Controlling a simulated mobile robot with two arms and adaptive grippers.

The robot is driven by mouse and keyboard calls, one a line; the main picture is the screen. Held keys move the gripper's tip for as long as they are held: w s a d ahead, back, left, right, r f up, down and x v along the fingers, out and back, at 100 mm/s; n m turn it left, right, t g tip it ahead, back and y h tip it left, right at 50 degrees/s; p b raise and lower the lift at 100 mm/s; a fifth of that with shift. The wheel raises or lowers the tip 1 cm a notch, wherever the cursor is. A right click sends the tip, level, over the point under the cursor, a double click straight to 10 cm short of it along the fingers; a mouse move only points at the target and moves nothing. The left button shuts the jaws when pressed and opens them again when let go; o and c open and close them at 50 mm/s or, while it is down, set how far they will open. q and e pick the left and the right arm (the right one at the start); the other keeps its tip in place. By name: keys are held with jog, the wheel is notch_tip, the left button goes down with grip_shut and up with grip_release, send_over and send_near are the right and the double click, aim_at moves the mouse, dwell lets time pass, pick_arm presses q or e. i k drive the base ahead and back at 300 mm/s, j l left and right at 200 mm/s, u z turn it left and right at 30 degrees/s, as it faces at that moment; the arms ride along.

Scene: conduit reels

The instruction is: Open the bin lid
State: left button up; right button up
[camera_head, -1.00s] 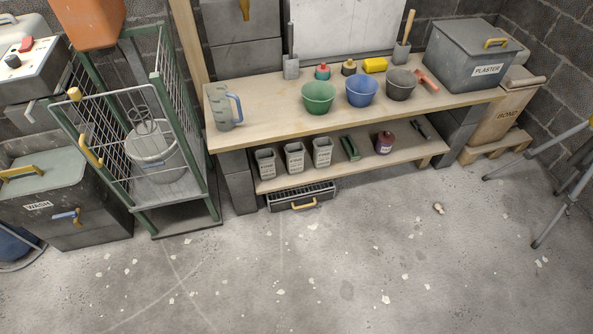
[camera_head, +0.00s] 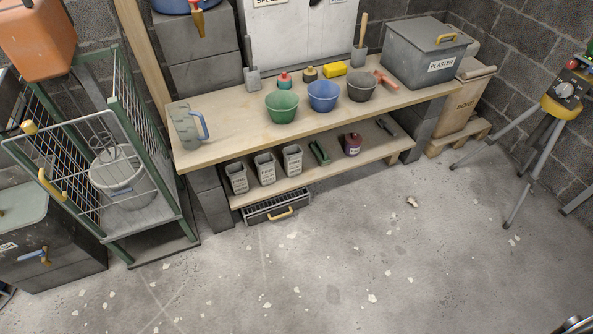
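A grey bin labelled PLASTER (camera_head: 441,66) stands on the right end of the wooden workbench. Its grey lid (camera_head: 421,35) is closed and has a yellow handle (camera_head: 446,39) on top. A second, dark container with a pale green top (camera_head: 22,213) stands on the floor at the left edge, partly cut off. It has a blue and yellow latch (camera_head: 36,256) on its front, and its label is cut off. Neither of my grippers can be made out. A small dark metallic piece shows in the bottom right corner, too cropped to identify.
The workbench (camera_head: 232,127) holds a jug, three bowls and small tools. A wire cage trolley (camera_head: 118,248) stands left of it. A legged stand with a yellow-bottomed unit (camera_head: 560,107) is at right. The floor in front is mostly clear, with scattered chips.

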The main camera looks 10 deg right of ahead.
aim_at(429, 35)
jog(key=i+l+z, duration=0.15)
jog(key=i+l, duration=0.65)
jog(key=i, duration=0.15)
